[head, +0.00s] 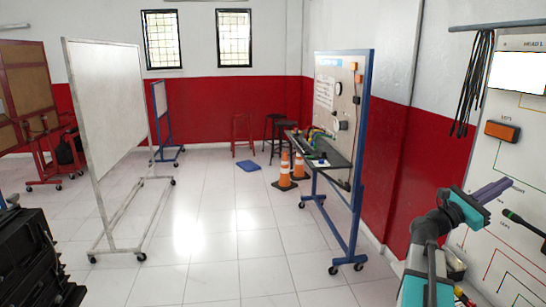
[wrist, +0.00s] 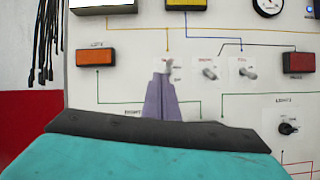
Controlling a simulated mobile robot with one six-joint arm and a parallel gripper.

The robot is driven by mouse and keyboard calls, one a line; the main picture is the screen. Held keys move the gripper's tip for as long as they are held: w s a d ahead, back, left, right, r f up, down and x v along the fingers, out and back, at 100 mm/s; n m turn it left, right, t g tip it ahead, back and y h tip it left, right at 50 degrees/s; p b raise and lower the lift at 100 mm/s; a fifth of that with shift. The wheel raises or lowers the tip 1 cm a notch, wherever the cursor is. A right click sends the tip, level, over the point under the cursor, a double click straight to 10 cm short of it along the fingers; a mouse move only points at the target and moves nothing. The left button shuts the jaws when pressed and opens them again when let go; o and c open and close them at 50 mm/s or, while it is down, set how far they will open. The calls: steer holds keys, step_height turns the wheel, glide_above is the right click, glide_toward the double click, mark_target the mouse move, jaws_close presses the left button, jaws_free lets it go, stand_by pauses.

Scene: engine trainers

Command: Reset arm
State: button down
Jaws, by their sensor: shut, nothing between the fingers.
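My gripper (head: 508,184) is at the right of the head view, raised in front of a white trainer panel (head: 508,265). Its purple fingers are shut with nothing between them. In the wrist view the closed fingertips (wrist: 161,76) point at the panel (wrist: 130,125), just below and left of a small toggle switch (wrist: 169,69). The fingers partly cover the area below that switch. I cannot tell whether the tips touch the panel or the switch.
The panel carries an orange lamp (wrist: 95,56), two more toggles (wrist: 210,73) (wrist: 247,73), a red lamp (wrist: 298,62) and a black knob (wrist: 288,128). Black cables (head: 474,80) hang beside it. A blue-framed trainer board (head: 363,150) and cones (head: 284,172) stand mid-room. The central floor is clear.

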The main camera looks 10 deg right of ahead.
steer(key=w+a+f+n+t+y, duration=0.1)
steer(key=w+a+f+n+t, duration=0.1)
steer(key=w+a+f, duration=0.4)
steer(key=w+a+f+n+t+y, duration=0.15)
steer(key=w+f, duration=0.25)
steer(key=f, duration=0.5)
steer(key=w+a+f+n+t+y, duration=0.1)
steer(key=w+a+f+n+t, duration=0.2)
steer(key=f, duration=0.4)
steer(key=a+f+m+y, duration=0.1)
steer(key=a+f+y, duration=0.2)
steer(key=a+f, duration=0.7)
steer(key=a+f+m+y, duration=0.2)
steer(key=a+f, duration=0.2)
steer(key=f, duration=1.1)
steer(key=s+a+f+m+g+y, duration=0.35)
steer(key=s+a+f, duration=0.6)
steer(key=f, duration=0.35)
steer(key=s+a+f+m+g+y, duration=0.2)
steer(key=s+a+f+m+y, duration=0.15)
steer(key=s+a+f, duration=0.6)
steer(key=s+a+f+m+g+y, duration=0.2)
steer(key=s+a+f+m+y, duration=0.2)
steer(key=a, duration=0.4)
steer(key=s+a+f+m+g+y, duration=0.2)
steer(key=s+a+f+m+y, duration=0.1)
steer(key=s+a+m, duration=0.4)
steer(key=shift+s+a+f+y, duration=0.3)
steer(key=shift+a+f+y, duration=0.05)
steer(key=shift+a, duration=0.35)
